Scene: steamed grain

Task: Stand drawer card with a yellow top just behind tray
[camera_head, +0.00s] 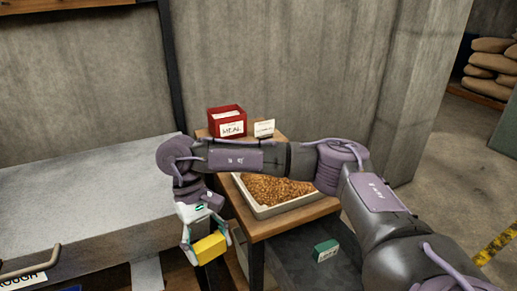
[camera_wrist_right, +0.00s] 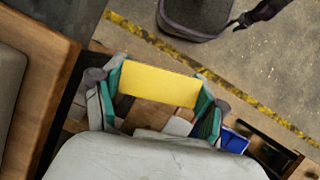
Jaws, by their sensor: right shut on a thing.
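My right gripper (camera_head: 209,247) is shut on the drawer card with a yellow top (camera_head: 207,250). It holds the card in front of the small wooden table, left of the tray. In the right wrist view the yellow face (camera_wrist_right: 158,84) lies between the two green-padded fingers (camera_wrist_right: 160,96). The white tray (camera_head: 285,211), filled with brown grain, sits on the wooden table. My right arm crosses in front of its back edge and hides the spot just behind it. My left gripper is not in view.
A red box marked MEAL (camera_head: 227,122) and a small white card (camera_head: 264,128) stand at the back of the wooden table (camera_head: 258,231). A grey counter (camera_head: 80,200) lies left. A green block (camera_head: 325,250) lies on a dark surface to the right.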

